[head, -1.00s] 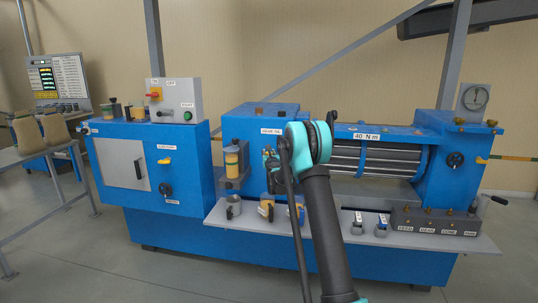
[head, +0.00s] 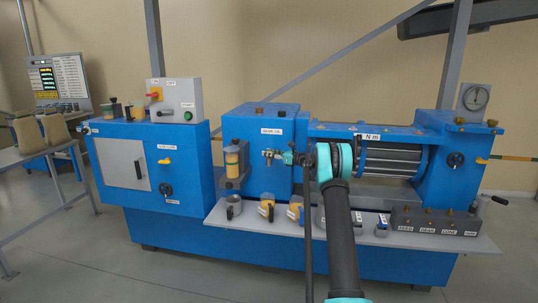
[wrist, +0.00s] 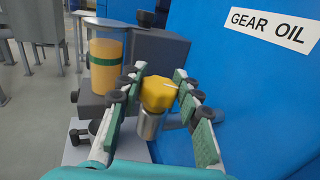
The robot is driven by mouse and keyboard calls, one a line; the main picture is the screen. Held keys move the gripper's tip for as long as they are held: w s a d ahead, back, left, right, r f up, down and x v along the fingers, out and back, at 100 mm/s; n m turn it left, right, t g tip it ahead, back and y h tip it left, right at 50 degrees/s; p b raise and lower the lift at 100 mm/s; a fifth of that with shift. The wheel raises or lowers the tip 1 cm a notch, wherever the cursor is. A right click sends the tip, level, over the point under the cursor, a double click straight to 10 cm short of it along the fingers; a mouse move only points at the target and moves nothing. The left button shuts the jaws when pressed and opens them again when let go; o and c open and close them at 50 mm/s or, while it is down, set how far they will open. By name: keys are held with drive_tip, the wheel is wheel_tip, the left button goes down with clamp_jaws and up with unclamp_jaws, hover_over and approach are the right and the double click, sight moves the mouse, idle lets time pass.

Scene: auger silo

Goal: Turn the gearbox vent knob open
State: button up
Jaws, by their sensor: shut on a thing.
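The yellow vent knob (wrist: 158,94) sits on a metal stem at the blue gearbox wall (wrist: 235,75), below and left of the GEAR OIL label (wrist: 275,26). A white mark shows on the knob's right side. In the head view my gripper (head: 284,157) is at the front of the gearbox (head: 262,118), under its GEAR OIL label. The knob is too small there to judge its angle.
An amber oil cup with a green band (wrist: 105,62) stands close left of my gripper. Below is a grey shelf (head: 420,238) with a metal mug (head: 234,207), yellow-filled containers and a block of fittings (head: 435,220). Rollers (head: 390,160) lie right of my arm.

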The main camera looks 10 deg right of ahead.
drive_tip(key=shift+n+g+y, duration=1.3)
drive_tip(key=shift+n+g, duration=0.4)
drive_tip(key=shift+g, duration=0.6)
drive_tip(key=shift+n+g+y, duration=0.3)
drive_tip(key=shift+n+g, duration=0.2)
drive_tip(key=shift+g, duration=0.2)
drive_tip(key=o, duration=1.2)
drive_tip(key=v, duration=1.2)
